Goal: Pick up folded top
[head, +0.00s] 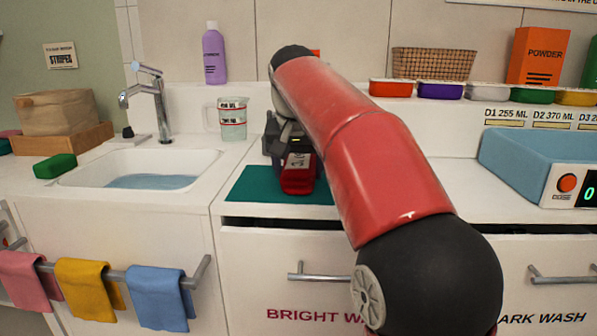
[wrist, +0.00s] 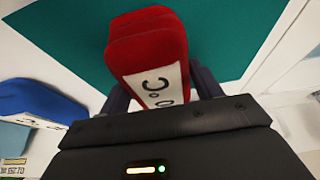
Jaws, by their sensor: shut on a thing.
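A red folded top (head: 298,182) with a white label is at the green mat (head: 247,186) on the counter, in the middle of the head view. In the wrist view the red folded top (wrist: 143,38) fills the space between the dark fingers, its label facing the camera. My gripper (wrist: 163,90) is shut on it, a finger at either side. In the head view my gripper (head: 292,160) is above and behind the top, partly hidden by my arm. I cannot tell whether the top touches the mat or hangs just above it.
A blue folded cloth (wrist: 40,100) lies left of the mat in the wrist view. A measuring jug (head: 232,118) stands behind, left of my gripper. The sink (head: 140,165) is left; a blue tray scale (head: 540,160) is right. A purple bottle (head: 214,55) stands on the back ledge.

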